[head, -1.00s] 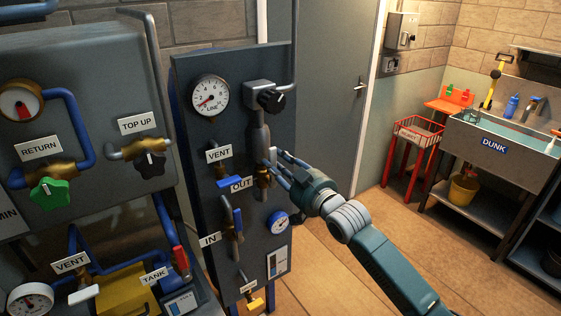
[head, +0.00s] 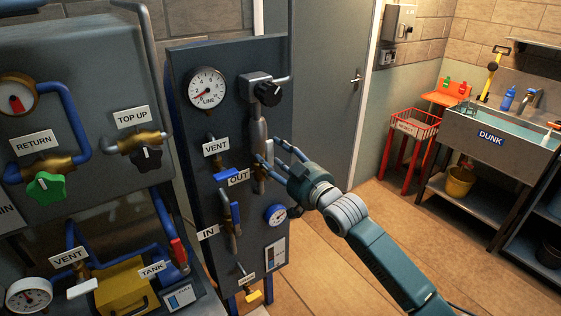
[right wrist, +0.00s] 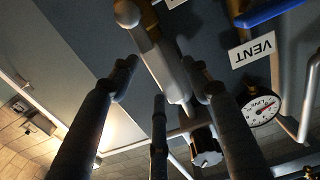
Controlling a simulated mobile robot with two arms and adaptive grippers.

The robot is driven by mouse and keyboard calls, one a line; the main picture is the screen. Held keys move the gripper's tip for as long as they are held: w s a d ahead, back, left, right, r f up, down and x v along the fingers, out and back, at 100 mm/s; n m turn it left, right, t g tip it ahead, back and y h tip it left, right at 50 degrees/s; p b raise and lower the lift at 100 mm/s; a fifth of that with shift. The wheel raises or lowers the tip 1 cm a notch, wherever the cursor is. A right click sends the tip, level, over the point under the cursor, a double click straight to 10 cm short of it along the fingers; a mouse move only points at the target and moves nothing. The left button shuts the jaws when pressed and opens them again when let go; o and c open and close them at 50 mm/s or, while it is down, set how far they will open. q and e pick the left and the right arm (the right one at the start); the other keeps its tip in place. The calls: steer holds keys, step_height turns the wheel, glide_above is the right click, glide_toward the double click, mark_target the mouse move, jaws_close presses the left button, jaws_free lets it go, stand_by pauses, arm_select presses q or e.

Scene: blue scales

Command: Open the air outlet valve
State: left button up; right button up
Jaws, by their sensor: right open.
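The OUT label (head: 238,177) is on the dark upright panel in the middle of the head view. A brass valve body (head: 259,174) sits just right of it, on a grey pipe (head: 258,132). This pipe also crosses the right wrist view (right wrist: 160,60). My right gripper (head: 268,151) is open in front of the pipe, just above the brass valve. In the right wrist view its fingers (right wrist: 165,85) are spread, with the pipe passing near their tips. I cannot tell whether they touch it. The outlet's handle is not clearly visible. My left gripper is not in view.
The tank unit with a green RETURN knob (head: 46,187) stands left. Floor right of my arm is clear toward the sink (head: 500,138).

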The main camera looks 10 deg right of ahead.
steer(key=v, duration=1.2)
steer(key=shift+w, duration=0.1)
